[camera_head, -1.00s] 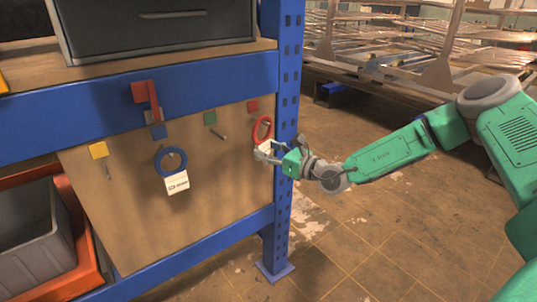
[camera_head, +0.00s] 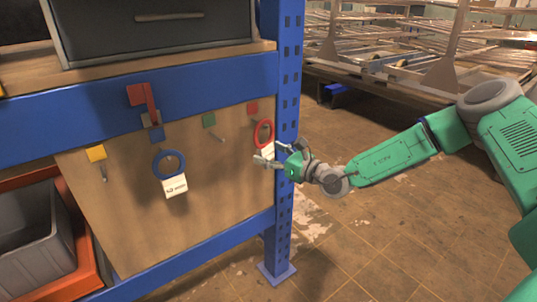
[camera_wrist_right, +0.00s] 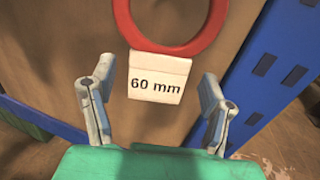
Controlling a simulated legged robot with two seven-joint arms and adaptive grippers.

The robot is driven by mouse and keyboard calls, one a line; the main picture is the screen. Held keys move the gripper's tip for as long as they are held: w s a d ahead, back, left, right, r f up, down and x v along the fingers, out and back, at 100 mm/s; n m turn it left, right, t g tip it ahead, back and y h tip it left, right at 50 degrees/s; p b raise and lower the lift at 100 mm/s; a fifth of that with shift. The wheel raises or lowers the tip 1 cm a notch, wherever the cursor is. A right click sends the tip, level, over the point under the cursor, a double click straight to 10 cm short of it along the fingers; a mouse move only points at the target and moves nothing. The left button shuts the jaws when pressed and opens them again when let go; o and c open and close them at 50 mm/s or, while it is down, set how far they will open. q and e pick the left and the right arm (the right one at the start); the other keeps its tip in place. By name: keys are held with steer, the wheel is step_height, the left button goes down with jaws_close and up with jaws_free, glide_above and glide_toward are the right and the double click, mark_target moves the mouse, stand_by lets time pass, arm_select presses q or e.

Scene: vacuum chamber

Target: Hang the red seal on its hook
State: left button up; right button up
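My right gripper (camera_head: 278,152) is open in front of the tag. In the right wrist view its fingers (camera_wrist_right: 157,108) stand either side of the tag, apart from it. The ring stays up without the fingers on it. Its top is cut off there, and its hook cannot be made out. My left gripper is not in view.
A blue ring (camera_head: 155,166) with a white tag hangs under a blue marker. Green (camera_head: 209,120) and yellow (camera_head: 96,153) markers have bare pegs. A blue post (camera_head: 287,90) stands close to my right gripper.

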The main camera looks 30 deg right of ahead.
steer(key=shift+s+a+r, duration=0.1)
steer(key=shift+a, duration=0.1)
steer(key=shift+s, duration=0.25)
steer(key=d+v, duration=0.1)
steer(key=v, duration=1)
steer(key=s+a+f+n+g+y, duration=0.3)
steer(key=s+a+f+n+g, duration=0.1)
steer(key=a, duration=0.4)
steer(key=s+a+f+n+g+y, duration=0.2)
steer(key=s+a+f+n+g, duration=0.25)
steer(key=a, duration=0.35)
steer(key=s+a+f+n+g+h+p, duration=0.1)
steer(key=s+a+f+n+g, duration=0.2)
steer(key=s, duration=0.2)
steer(key=s+a+f+n+g+p, duration=0.1)
steer(key=s+a+f+n+g, duration=0.15)
steer(key=s+g, duration=0.2)
steer(key=s+d+f+n+h+p, duration=0.1)
steer(key=s+d+f+n+h, duration=0.2)
steer(key=n, duration=0.6)
steer(key=s+d+f+n+h+p, duration=0.1)
steer(key=s+d+f+n+h, duration=0.2)
steer(key=s+n+h, duration=0.4)
steer(key=s+d+n, duration=0.1)
steer(key=s+n, duration=0.1)
steer(key=s, duration=0.1)
steer(key=shift+n, duration=0.3)
